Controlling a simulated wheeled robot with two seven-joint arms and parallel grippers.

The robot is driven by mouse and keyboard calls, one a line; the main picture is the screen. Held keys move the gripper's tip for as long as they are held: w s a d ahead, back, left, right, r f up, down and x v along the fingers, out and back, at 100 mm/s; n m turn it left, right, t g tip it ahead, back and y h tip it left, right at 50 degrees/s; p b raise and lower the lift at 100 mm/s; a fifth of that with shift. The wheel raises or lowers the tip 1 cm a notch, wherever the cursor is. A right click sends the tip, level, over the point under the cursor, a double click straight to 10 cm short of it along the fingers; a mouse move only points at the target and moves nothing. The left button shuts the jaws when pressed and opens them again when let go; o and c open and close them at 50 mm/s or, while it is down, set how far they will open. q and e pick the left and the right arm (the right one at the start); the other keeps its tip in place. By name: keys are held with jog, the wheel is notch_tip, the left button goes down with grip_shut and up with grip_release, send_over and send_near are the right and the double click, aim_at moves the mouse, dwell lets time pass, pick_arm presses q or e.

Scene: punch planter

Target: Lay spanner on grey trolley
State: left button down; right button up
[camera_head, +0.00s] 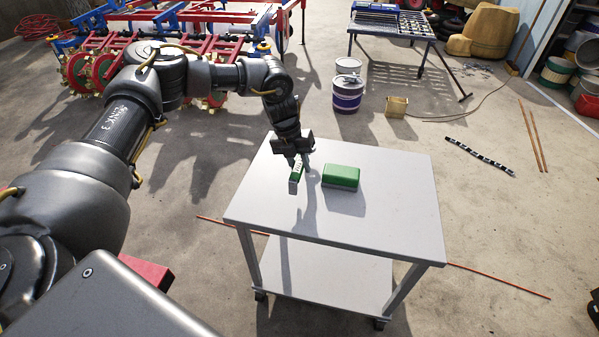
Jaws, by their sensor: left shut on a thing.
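The grey trolley (390,212) stands in the middle of the view, with a flat top and a lower shelf. My left gripper (297,158) is over the left back part of its top, pointing down. It is shut on a slim green and grey item, which looks like the spanner (294,184). The gripper hides part of it. I cannot tell whether the item touches the top. My right gripper is not in view.
A green box (341,177) lies on the trolley just right of my left gripper. The trolley's front and right top is clear. Behind stand paint buckets (347,94), a small wooden box (396,107), a blue-framed table (392,22) and a red-blue planter machine (190,45).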

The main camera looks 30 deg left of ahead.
pick_arm(q)
jog(key=shift+w+a+f, duration=0.1)
jog(key=shift+w+f, duration=0.1)
jog(key=shift+f, duration=0.15)
notch_tip(320, 180, down, 2)
jog(key=shift+f, duration=0.45)
jog(key=c, duration=1.1)
grip_release()
jog(key=shift+f, duration=0.1)
jog(key=shift+c, duration=0.2)
